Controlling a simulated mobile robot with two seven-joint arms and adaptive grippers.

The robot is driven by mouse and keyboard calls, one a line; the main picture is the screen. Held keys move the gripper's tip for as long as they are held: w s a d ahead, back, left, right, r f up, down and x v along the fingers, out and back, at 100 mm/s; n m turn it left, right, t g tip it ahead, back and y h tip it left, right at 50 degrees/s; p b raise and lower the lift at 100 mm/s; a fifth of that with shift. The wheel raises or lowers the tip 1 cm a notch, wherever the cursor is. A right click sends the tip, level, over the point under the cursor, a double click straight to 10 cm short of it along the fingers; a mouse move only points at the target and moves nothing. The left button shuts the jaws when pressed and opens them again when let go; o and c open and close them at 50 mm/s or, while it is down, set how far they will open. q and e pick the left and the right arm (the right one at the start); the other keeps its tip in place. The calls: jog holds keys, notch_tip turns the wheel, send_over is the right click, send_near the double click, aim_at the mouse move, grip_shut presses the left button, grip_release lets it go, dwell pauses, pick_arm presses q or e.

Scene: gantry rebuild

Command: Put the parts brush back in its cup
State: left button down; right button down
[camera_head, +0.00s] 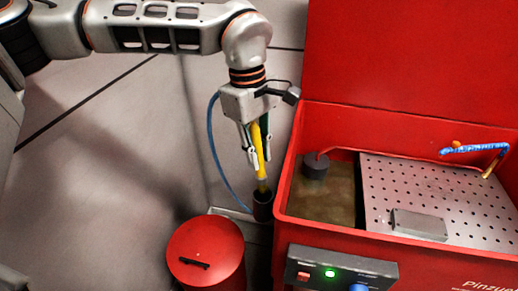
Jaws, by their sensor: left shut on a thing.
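The parts brush (259,170) has a yellow handle and hangs nearly upright, tilted slightly. My left gripper (255,155) points down and is shut on the parts brush, its fingers on either side of the handle. The cup (263,207) is dark and narrow, beside the left wall of the red parts washer. The lower end of the brush meets the cup's mouth in the picture; I cannot tell how far inside it is. My right gripper is not in view.
The red parts washer (390,250) stands at the right with its lid up. A perforated tray (400,185) bears a grey block (419,225). A blue spout (470,149) is at the right. A red lidded can (206,251) stands left of the cup. A blue hose (215,135) hangs nearby.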

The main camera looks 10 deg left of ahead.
aim_at(258, 175)
pick_arm(q)
jog(key=shift+f+b, duration=0.4)
jog(key=shift+f, duration=1.2)
jog(key=shift+f+b, duration=0.45)
jog(key=shift+f, duration=1.3)
